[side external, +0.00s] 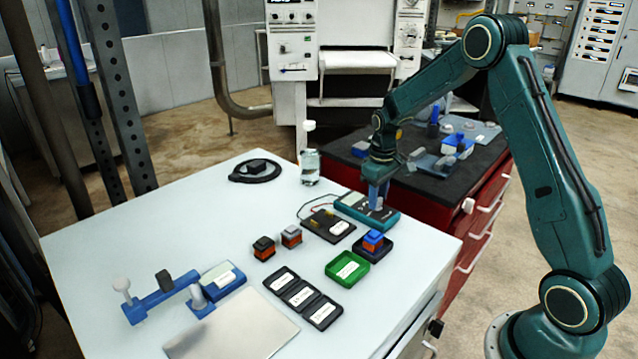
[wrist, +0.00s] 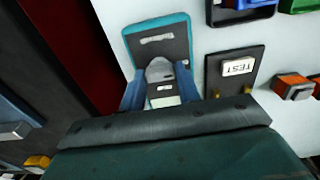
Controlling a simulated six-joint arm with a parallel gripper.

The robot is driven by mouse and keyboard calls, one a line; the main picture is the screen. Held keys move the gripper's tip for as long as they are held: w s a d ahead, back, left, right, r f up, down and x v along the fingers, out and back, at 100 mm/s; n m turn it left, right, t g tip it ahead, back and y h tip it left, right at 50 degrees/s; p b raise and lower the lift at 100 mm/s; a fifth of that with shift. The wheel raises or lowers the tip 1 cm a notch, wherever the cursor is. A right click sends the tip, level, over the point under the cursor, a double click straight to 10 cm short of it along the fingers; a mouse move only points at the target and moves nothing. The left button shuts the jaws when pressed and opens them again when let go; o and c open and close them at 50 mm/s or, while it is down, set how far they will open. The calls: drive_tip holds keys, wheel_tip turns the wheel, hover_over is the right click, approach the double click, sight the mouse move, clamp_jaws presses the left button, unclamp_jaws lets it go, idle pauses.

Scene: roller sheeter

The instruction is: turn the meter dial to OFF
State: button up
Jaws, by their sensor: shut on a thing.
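The meter (side external: 349,207) is a teal-edged box with a dark face, lying flat near the right edge of the white table. In the wrist view the meter (wrist: 177,22) shows its dark face and small pale labels too small to read. My gripper (side external: 375,204) points down over the meter. In the wrist view its blue fingers (wrist: 160,90) stand on either side of the grey dial (wrist: 160,68) and are shut on it. The fingers and gripper body hide part of the dial and meter, so I cannot tell its setting.
A black TEST board (side external: 328,225) with leads lies beside the meter. A black tray (side external: 381,252) with a stacked block and a green tray (side external: 347,268) are nearby. A clear bottle (side external: 310,165) stands behind. A red cabinet (side external: 480,190) adjoins the table's right side.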

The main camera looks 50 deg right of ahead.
drive_tip(key=shift+r, duration=0.1)
drive_tip(key=o, duration=1)
wheel_tip(320, 180, up, 14)
drive_tip(key=shift+f, duration=0.15)
idle(0.6)
